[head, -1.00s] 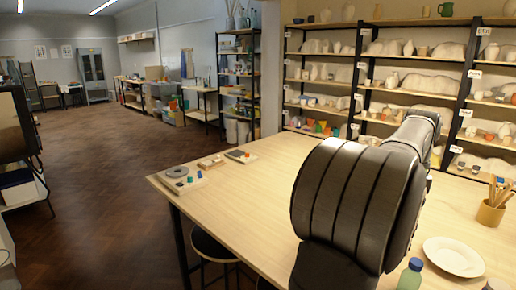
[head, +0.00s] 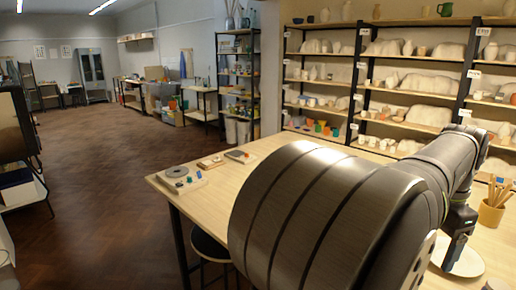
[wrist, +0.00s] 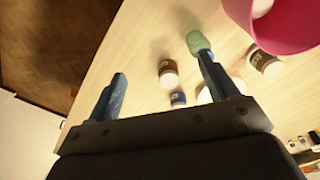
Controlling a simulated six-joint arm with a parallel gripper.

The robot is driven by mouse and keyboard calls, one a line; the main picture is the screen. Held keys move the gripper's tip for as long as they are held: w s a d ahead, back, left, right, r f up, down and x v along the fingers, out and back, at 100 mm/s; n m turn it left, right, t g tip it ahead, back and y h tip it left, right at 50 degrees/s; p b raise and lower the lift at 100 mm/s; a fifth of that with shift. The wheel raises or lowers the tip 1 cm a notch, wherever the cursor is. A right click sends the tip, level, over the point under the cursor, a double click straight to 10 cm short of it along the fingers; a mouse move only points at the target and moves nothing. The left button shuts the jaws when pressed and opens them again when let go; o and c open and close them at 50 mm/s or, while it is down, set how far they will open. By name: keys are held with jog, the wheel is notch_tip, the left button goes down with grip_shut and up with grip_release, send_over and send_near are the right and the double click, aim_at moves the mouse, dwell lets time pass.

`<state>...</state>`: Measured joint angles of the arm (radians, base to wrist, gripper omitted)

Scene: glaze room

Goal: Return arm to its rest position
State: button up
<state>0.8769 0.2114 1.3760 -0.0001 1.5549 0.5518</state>
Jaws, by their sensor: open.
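My gripper (wrist: 160,66) is open, with its two blue-grey fingers spread wide apart in the wrist view and nothing between them. The wooden table top (wrist: 145,40) lies beyond the fingers. In the head view my large dark arm crosses the right half of the picture. Its far end hangs over the white plate (head: 472,264), and the arm partly covers the plate. The fingertips are hard to make out in the head view.
A pink container (wrist: 290,25) is close at the wrist view's top right. A green-capped bottle (wrist: 198,42) and small jars (wrist: 168,72) stand near the fingers. A brush pot (head: 491,214) stands at the right. The table's left part is mostly clear; shelves (head: 405,92) stand behind.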

jog(key=shift+s+a+f+n, duration=0.1)
jog(key=shift+s+a+n, duration=0.05)
jog(key=shift+s+n, duration=0.85)
jog(key=shift+o, duration=0.4)
jog(key=shift+s+m, duration=0.15)
jog(key=shift+m, duration=0.15)
